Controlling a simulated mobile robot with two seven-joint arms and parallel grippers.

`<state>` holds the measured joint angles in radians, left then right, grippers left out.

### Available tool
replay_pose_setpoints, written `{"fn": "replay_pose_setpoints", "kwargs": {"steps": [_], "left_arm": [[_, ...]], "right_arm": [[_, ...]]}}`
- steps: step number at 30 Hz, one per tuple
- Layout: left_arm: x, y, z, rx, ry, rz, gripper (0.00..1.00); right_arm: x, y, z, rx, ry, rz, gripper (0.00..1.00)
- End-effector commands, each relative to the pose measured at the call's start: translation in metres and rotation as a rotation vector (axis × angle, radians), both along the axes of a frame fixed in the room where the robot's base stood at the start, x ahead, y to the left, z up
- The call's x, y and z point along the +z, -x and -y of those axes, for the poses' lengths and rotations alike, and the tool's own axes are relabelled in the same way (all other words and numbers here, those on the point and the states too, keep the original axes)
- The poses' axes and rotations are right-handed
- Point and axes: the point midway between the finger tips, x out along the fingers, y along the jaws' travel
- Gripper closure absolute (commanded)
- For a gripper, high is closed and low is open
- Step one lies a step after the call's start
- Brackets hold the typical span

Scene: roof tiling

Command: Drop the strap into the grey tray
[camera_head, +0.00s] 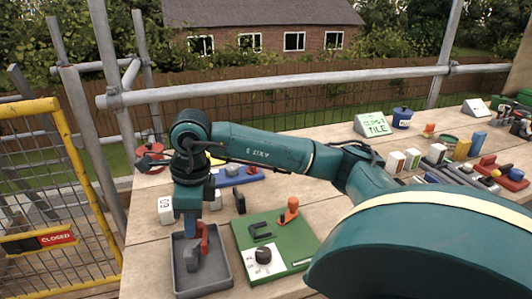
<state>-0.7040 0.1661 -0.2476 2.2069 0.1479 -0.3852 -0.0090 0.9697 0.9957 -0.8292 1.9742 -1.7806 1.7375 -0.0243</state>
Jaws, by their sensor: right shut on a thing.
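The grey tray (220,266) stands at the front left of the wooden deck, open at the top. My right gripper (192,232) points down over it, shut on what seems to be the strap. Red (204,236) and dark grey (191,258) parts show at and below the fingers. I cannot tell which parts are strap and which are tray contents, or whether the held piece touches the tray floor. My left gripper is not in view.
A green board (296,250) with an orange peg, a dark bracket and a black knob lies right of the tray. A blue block piece (240,178) and white blocks stand behind. Several tools and boxes line the right. A yellow gate (75,170) stands left.

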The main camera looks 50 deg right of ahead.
Motion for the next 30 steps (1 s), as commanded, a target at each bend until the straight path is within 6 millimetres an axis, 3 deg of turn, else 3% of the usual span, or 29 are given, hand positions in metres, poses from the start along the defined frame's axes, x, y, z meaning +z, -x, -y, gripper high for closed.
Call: {"fn": "replay_pose_setpoints", "kwargs": {"steps": [1, 2, 11, 20, 23, 30], "left_arm": [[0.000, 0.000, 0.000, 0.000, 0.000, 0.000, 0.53], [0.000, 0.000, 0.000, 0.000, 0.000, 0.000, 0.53], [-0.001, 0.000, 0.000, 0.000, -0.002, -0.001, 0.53], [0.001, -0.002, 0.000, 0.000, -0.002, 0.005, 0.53], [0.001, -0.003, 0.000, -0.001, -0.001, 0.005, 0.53], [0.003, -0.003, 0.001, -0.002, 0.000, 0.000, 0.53]], "right_arm": [[0.000, 0.000, 0.000, 0.000, 0.000, 0.000, 0.97], [0.000, 0.000, 0.000, 0.000, 0.000, 0.000, 0.81], [0.001, 0.000, 0.000, 0.000, 0.000, 0.000, 0.57], [0.004, 0.000, 0.000, 0.000, -0.001, 0.002, 0.57], [0.015, 0.000, 0.002, 0.000, -0.001, 0.005, 0.57], [0.067, 0.005, 0.007, -0.001, 0.000, 0.006, 0.57]]}}
